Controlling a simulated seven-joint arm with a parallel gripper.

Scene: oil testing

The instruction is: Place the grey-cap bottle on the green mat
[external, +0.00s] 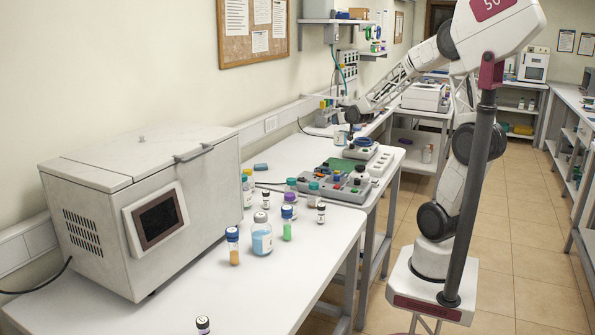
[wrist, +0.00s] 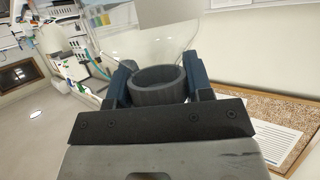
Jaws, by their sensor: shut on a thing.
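The grey-cap bottle's cap (wrist: 157,92) sits between the two blue fingers of my gripper in the wrist view, with the clear bottle body beyond it. My gripper (external: 350,126) is shut on this bottle. In the external view the held bottle (external: 341,137) is small, over the far part of the white table, and partly hidden by the gripper. The green mat (external: 336,163) lies on that table, behind the grey device and partly hidden by it. The bottle appears above and behind the mat; the exact gap cannot be told.
A grey device (external: 335,186) with coloured parts stands beside the mat, with another device (external: 360,150) just behind it. Several bottles, including a blue-liquid bottle (external: 262,238), stand on the near table (external: 290,285). A large white machine (external: 145,205) stands at left.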

